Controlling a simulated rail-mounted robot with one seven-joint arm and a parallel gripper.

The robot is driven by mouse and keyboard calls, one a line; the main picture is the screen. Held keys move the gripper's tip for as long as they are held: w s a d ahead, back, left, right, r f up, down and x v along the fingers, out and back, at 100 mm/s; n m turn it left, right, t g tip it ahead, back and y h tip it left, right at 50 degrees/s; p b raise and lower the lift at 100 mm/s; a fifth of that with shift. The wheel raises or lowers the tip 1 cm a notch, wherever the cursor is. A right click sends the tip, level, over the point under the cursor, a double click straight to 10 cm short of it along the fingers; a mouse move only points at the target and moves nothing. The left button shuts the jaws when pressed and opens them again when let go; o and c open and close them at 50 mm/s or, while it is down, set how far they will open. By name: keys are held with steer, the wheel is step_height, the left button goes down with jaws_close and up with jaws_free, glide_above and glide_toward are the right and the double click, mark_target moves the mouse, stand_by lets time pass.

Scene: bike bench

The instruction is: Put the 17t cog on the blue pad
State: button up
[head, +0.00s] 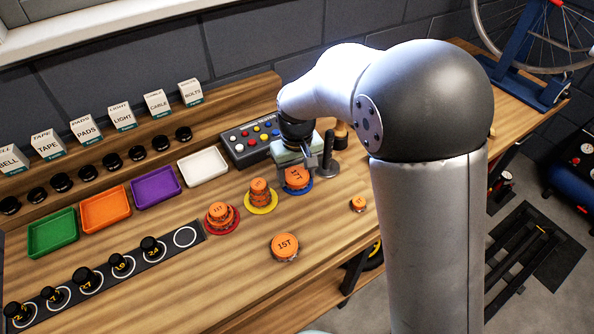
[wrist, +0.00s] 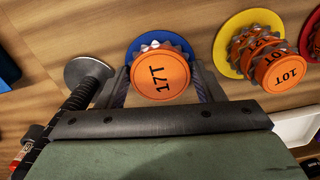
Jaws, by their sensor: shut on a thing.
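The 17T cog (head: 296,177) has an orange face with toothed metal edges and sits directly over the blue pad (head: 303,192) in the head view. In the wrist view the 17T cog (wrist: 160,74) is between the two fingers of my gripper (wrist: 160,88), its label facing the camera. My gripper is shut on it. The blue pad (wrist: 134,46) shows as a rim behind the cog, the rest being hidden. I cannot tell whether the cog touches the pad or hangs just above it.
A dark post on a round base (head: 328,160) stands close beside the blue pad. A yellow pad (head: 261,207) and a red pad (head: 222,228) hold cog stacks. A 15T cog (head: 285,247) and a small cog (head: 358,203) lie nearer the front, with bare wood between them.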

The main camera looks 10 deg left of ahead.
mark_target(297, 176)
steer(key=shift+f, duration=0.15)
steer(key=o, duration=1)
step_height(297, 176, up, 12)
steer(key=shift+r+b, duration=0.2)
steer(key=shift+b, duration=0.1)
steer(key=s+d+f+m, duration=0.15)
steer(key=s+d, duration=0.35)
steer(key=d, duration=0.6)
steer(key=s+d+m, duration=0.3)
steer(key=s+d, duration=0.2)
steer(key=d, duration=0.5)
steer(key=s+d+f+m, duration=0.1)
steer(key=s+d, duration=0.1)
steer(key=s, duration=0.1)
steer(key=s+d+f, duration=0.1)
steer(key=s+d, duration=0.1)
steer(key=s, duration=0.1)
steer(key=s+d+f+m, duration=0.1)
steer(key=s+d+f, duration=0.1)
steer(key=s, duration=0.1)
steer(key=shift+s+d+m, duration=0.1)
steer(key=shift+s+m, duration=0.15)
steer(key=shift+m, duration=0.1)
